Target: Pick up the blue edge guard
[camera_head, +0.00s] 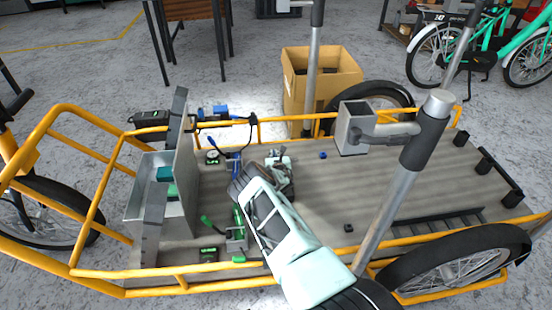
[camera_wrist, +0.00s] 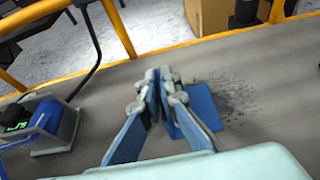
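The blue edge guard (camera_wrist: 207,103) shows in the wrist view as a flat blue piece just above or on the grey deck, partly behind the right finger. My gripper (camera_wrist: 160,78) has its fingertips close together at the guard's left side. The fingers, with blue pads, appear closed on a thin upright part of the guard; the contact itself is mostly hidden.
The cargo bike deck (camera_head: 390,190) has yellow rails. A grey post (camera_head: 400,190) stands right of my arm. A metal bin (camera_head: 150,200) and several tools lie left. A cardboard box (camera_head: 296,105) stands behind. The right deck is mostly clear.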

